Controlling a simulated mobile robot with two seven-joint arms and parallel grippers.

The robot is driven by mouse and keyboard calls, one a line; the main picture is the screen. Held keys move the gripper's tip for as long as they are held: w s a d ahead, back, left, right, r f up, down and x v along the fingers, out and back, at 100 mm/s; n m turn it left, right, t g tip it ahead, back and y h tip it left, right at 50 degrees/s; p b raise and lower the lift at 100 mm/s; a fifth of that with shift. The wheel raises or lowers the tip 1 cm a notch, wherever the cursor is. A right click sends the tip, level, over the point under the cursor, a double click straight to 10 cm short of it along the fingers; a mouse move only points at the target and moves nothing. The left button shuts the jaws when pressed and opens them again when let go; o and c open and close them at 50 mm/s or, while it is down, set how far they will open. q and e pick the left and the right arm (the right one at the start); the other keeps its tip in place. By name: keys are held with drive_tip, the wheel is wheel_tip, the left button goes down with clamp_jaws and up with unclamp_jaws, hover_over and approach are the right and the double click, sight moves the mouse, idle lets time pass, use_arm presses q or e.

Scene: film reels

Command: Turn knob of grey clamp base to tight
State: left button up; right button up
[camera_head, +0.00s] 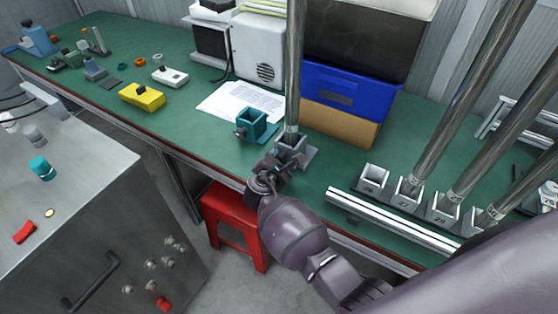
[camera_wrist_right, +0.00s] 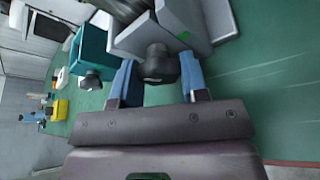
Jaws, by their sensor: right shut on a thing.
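The grey clamp base (camera_head: 291,147) stands on the green bench near its front edge, with an upright metal pole (camera_head: 294,70) in it. In the right wrist view the grey clamp base (camera_wrist_right: 188,22) fills the top, and its dark knob (camera_wrist_right: 158,64) points toward me between my fingers. My right gripper (camera_head: 272,162) is at the front of the base; its blue fingertips (camera_wrist_right: 158,80) are either side of the knob and shut on it. A green mark shows on the base above the knob. My left gripper is not in view.
A teal clamp base (camera_head: 251,123) with its own knob stands just left of the grey one. A paper sheet (camera_head: 240,102) lies behind it. A blue bin (camera_head: 345,93) stands behind right. A metal rail (camera_head: 390,219) and several poles in holders are at right; a red stool (camera_head: 236,218) is below.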

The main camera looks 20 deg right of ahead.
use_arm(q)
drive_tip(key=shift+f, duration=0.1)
use_arm(e)
drive_tip(key=shift+f, duration=0.1)
drive_tip(key=shift+m+t, duration=0.3)
drive_tip(key=shift+m, duration=0.1)
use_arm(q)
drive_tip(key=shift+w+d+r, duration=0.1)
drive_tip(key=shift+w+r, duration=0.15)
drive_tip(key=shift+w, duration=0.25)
use_arm(e)
drive_tip(key=o, duration=0.9)
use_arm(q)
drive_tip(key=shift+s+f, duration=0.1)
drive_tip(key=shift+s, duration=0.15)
